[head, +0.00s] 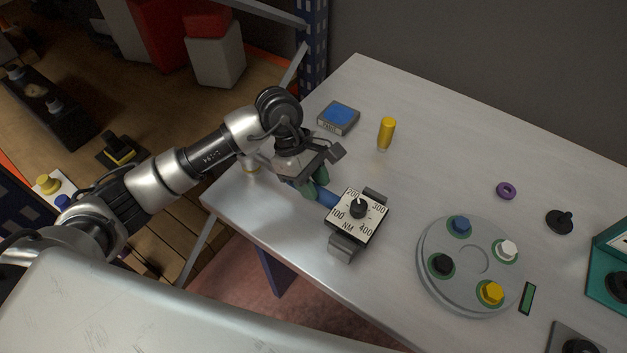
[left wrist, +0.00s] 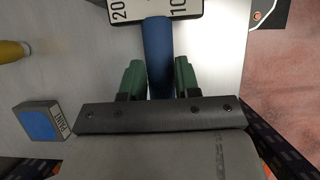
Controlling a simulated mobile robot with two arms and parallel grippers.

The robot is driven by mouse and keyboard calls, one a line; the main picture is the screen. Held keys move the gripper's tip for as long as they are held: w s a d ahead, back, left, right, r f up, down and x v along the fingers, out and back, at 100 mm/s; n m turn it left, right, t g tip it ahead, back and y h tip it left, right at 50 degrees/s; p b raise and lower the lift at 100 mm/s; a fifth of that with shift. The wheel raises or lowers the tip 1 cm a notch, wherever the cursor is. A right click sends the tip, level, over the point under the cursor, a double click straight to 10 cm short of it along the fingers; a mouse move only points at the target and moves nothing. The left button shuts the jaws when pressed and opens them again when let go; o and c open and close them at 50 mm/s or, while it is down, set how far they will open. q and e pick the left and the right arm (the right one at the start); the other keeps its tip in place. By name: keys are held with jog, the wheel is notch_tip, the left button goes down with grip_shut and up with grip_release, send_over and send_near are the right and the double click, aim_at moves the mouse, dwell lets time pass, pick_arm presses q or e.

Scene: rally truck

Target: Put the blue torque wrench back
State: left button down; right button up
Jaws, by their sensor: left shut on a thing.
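The blue torque wrench has a blue handle (head: 327,197) and a square white dial head marked NM with a black knob. In the head view it is at the table's near left edge. My left gripper (head: 312,187) is shut on the handle, its green fingers on either side. The left wrist view shows the blue handle (left wrist: 158,55) between the green fingertips, with part of the dial plate beyond. Dark grey bracket pieces (head: 344,247) show at two sides of the dial head; I cannot tell whether they belong to the wrench or a holder. My right gripper is not in view.
On the grey table (head: 440,160) are a blue-topped paint box (head: 338,117), a yellow-handled tool (head: 387,132), a round grey plate (head: 472,285) with coloured knobs, a purple ring (head: 507,190), a black knob (head: 560,221) and a teal box (head: 604,263). The table's far middle is clear.

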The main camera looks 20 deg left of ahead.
pick_arm(q)
jog(key=c, duration=1.1)
grip_release()
jog(key=o, duration=0.4)
jog(key=shift+c, duration=0.2)
jog(key=b+v, duration=0.2)
jog(key=v, duration=0.7)
jog(key=shift+a+r, duration=0.2)
jog(key=shift+r, duration=0.05)
jog(key=shift+w+a+r, duration=0.1)
jog(key=shift+a+r, duration=0.1)
jog(key=shift+r, duration=0.4)
